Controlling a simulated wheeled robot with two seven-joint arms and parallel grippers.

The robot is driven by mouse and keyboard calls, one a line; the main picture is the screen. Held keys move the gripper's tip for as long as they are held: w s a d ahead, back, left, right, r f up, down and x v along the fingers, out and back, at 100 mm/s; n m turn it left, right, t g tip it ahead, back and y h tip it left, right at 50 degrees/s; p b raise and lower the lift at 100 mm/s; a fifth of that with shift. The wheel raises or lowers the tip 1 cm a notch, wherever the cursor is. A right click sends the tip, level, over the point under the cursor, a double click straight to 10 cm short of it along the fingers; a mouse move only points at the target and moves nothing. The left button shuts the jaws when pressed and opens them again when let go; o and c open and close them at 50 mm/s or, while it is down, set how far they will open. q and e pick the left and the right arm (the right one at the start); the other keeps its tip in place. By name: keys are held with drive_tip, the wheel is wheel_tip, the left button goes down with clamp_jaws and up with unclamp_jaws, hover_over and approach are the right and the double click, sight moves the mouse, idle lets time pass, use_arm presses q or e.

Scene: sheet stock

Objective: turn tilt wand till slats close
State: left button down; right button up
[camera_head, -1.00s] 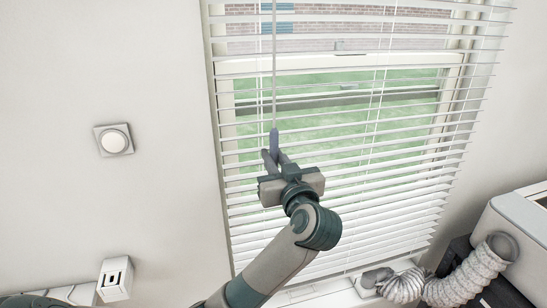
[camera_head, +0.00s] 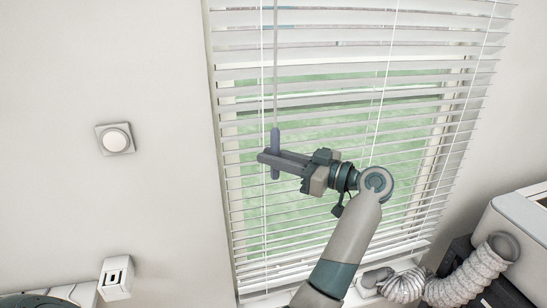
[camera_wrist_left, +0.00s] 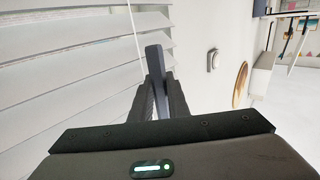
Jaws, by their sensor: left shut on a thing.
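The tilt wand (camera_head: 275,70) hangs as a thin rod at the left side of the white window blind (camera_head: 330,190). Its lower end is a thicker blue-grey handle (camera_head: 275,138). My left gripper (camera_head: 271,158) is shut on this handle, reaching in from the right. In the left wrist view the handle (camera_wrist_left: 156,62) stands up between the two dark fingers. The blind's slats are partly tilted, and green outdoors shows through the gaps between them. My right gripper is not in view.
A round wall dial (camera_head: 116,140) and a small white box (camera_head: 115,278) are on the wall at left. A ribbed hose (camera_head: 470,278) runs to a white machine (camera_head: 520,220) at lower right.

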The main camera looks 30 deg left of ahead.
use_arm(q)
drive_tip(key=n+g+h, duration=0.1)
drive_tip(key=n+g, duration=0.1)
drive_tip(key=g, duration=0.2)
drive_tip(key=shift+n+b, duration=0.4)
drive_tip(key=shift+s+n+g+h+b, duration=0.1)
drive_tip(key=shift+n+g+h+b, duration=0.75)
drive_tip(key=shift+g, duration=0.7)
drive_tip(key=shift+n+g+h+b, duration=0.4)
drive_tip(key=shift+n+g+h, duration=0.55)
drive_tip(key=shift+n+g, duration=0.5)
drive_tip(key=c, duration=1.8)
unclamp_jaws()
drive_tip(key=shift+o, duration=0.2)
drive_tip(key=shift+d, duration=0.1)
